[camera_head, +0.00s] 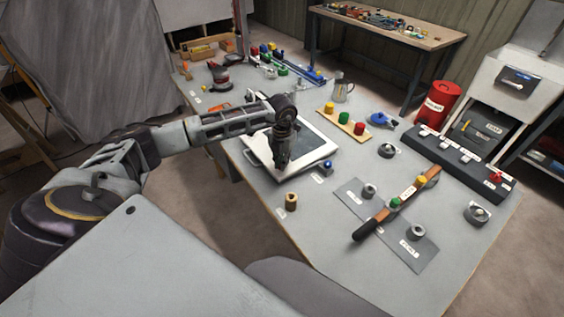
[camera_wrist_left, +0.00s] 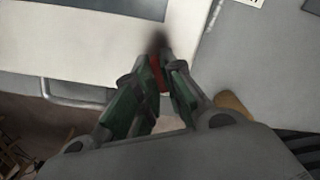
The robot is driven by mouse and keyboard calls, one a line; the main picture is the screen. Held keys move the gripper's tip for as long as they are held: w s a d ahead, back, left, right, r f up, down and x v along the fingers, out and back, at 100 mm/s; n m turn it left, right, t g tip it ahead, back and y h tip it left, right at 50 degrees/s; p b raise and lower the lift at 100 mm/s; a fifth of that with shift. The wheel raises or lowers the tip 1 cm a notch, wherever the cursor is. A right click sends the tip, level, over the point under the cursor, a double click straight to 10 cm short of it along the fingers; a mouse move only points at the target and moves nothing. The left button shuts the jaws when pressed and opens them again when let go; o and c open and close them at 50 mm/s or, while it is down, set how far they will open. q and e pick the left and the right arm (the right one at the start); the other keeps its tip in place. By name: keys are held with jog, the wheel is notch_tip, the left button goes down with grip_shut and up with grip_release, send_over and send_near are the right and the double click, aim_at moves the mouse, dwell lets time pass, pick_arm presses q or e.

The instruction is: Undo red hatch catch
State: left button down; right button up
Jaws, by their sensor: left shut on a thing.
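The white hatch (camera_head: 315,150) lies on the grey workbench, with my left arm reaching over it from the left. My left gripper (camera_head: 281,160) points down at the hatch's near edge. In the left wrist view, its fingers (camera_wrist_left: 157,78) are shut on a small red piece, the red catch (camera_wrist_left: 155,70), beside the white hatch panel (camera_wrist_left: 75,45). Most of the catch is hidden by the fingers, so I cannot tell its angle. A blue piece (camera_head: 327,165) sits by the hatch's right corner. My right gripper is not in view.
A brass-coloured cylinder (camera_head: 291,201) stands close to the right of the gripper. A metal jug (camera_head: 341,88) and a board with coloured knobs (camera_head: 341,120) stand behind the hatch.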

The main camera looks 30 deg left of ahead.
pick_arm(q)
jog(key=n, duration=0.6)
jog(key=shift+n, duration=3.3)
jog(key=c, duration=1.5)
grip_release()
jog(key=shift+r, duration=6.05)
jog(key=shift+f, duration=0.1)
